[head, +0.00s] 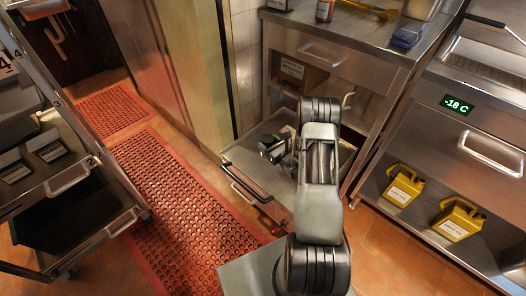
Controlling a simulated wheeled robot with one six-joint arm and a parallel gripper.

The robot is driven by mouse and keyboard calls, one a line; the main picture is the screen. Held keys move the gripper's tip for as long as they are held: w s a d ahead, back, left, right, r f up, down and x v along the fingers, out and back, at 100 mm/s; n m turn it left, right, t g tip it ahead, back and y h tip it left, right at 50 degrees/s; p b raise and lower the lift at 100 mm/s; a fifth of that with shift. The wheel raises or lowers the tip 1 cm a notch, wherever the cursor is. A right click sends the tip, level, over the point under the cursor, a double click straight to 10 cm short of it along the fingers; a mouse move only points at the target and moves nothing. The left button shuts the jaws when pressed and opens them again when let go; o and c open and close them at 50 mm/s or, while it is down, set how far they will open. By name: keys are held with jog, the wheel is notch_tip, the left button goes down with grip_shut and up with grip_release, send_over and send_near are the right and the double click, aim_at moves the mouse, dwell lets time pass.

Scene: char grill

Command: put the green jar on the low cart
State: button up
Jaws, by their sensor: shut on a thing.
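My gripper (277,150) is left of my arm's upper end, over a low steel surface. It is shut on a small dark thing with a greenish tint, which looks like the green jar (268,142). The fingers and arm hide much of it, and I cannot tell whether it touches the surface below. The low steel surface (240,160) has a raised rim and a handle bar on its front left side. It looks like the low cart, but my arm covers its right part.
A steel counter (345,50) with a drawer and an open shelf holding a cardboard box (300,72) stands behind. Yellow jugs (402,187) sit on a low shelf at right. A tiered steel rack (75,185) stands at left. Red perforated mats (175,205) cover the open aisle.

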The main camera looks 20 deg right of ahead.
jog(key=shift+w+a+f+b, duration=0.25)
jog(key=shift+w+f+b, duration=0.4)
jog(key=shift+w+f, duration=0.8)
jog(key=shift+w+a+f+b, duration=0.2)
jog(key=shift+w+f+b, duration=0.65)
jog(key=shift+f, duration=1.05)
jog(key=shift+w+a+f+b, duration=0.25)
jog(key=shift+w+f+b, duration=0.25)
jog(key=shift+w+f, duration=1.05)
jog(key=shift+s+f, duration=0.15)
jog(key=shift+f, duration=0.15)
jog(key=o, duration=1.2)
jog(key=shift+c, duration=0.2)
